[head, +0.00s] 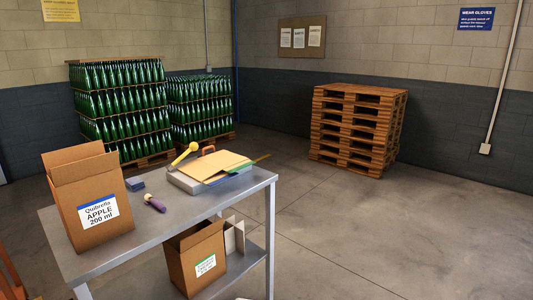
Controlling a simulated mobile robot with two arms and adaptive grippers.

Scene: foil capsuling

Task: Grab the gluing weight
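A metal table (165,232) stands at the left front. On its right half lies a flat grey device (187,182) with a yellow lever (186,154) ending in a round knob. Flat tan cardboard (213,166) lies over the device. An orange-red handle (208,150) stands up behind the cardboard; what it is fixed to is hidden. It may belong to the gluing weight, but I cannot tell for sure. A small blue-grey block (135,184) and a purple tool with a pale head (155,203) lie left of the device. Neither gripper is in view.
An open cardboard box (85,165) stands on the table's left end. Another box (196,266) and pale dividers (234,236) sit on the lower shelf. Stacked green bottles (118,107) stand behind, and a pallet stack (358,128) stands further right. The floor at right is clear.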

